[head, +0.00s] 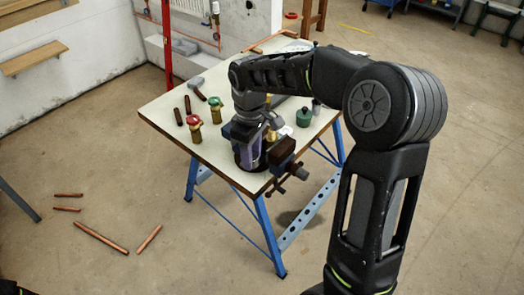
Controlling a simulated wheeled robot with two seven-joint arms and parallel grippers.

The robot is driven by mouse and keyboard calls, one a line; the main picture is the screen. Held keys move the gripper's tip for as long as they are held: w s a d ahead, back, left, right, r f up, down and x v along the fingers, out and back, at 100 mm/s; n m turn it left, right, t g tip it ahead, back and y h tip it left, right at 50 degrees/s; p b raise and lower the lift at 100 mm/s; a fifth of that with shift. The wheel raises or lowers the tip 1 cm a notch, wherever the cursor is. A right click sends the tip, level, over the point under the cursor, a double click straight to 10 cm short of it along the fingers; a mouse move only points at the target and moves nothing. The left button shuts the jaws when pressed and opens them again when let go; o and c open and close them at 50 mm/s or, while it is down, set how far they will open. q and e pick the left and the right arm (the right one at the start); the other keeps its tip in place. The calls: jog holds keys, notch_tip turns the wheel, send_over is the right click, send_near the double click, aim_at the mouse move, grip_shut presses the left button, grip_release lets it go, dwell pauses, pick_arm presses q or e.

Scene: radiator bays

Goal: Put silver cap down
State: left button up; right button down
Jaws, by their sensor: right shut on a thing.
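My right gripper (248,152) reaches in from the right over the front of the workbench (178,108). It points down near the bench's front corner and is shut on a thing. The held thing is hidden by the gripper and wrist; I take it to be the silver cap, but cannot make out its shape. A dark vise (283,160) is at the front corner, just right of the gripper. My left gripper is not in view.
A red-topped brass valve (194,127) and a green-topped one (215,109) stand left of the gripper, near short copper pieces (179,116). A green pot (304,117) and a small grey cylinder (316,106) stand right. Copper pipes (101,237) lie on the floor.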

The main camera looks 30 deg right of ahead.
pick_arm(q)
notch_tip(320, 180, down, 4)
jog(key=b, duration=0.3)
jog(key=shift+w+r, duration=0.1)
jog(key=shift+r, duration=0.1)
pick_arm(e)
jog(key=a+f+m, duration=0.3)
jog(key=a+f, duration=0.2)
jog(key=f, duration=0.6)
jog(key=a+f+m, duration=0.2)
jog(key=a+f, duration=0.3)
jog(key=f, duration=0.6)
jog(key=shift+w+a+m, duration=0.3)
jog(key=shift+a+m, duration=0.05)
jog(key=shift+m, duration=0.05)
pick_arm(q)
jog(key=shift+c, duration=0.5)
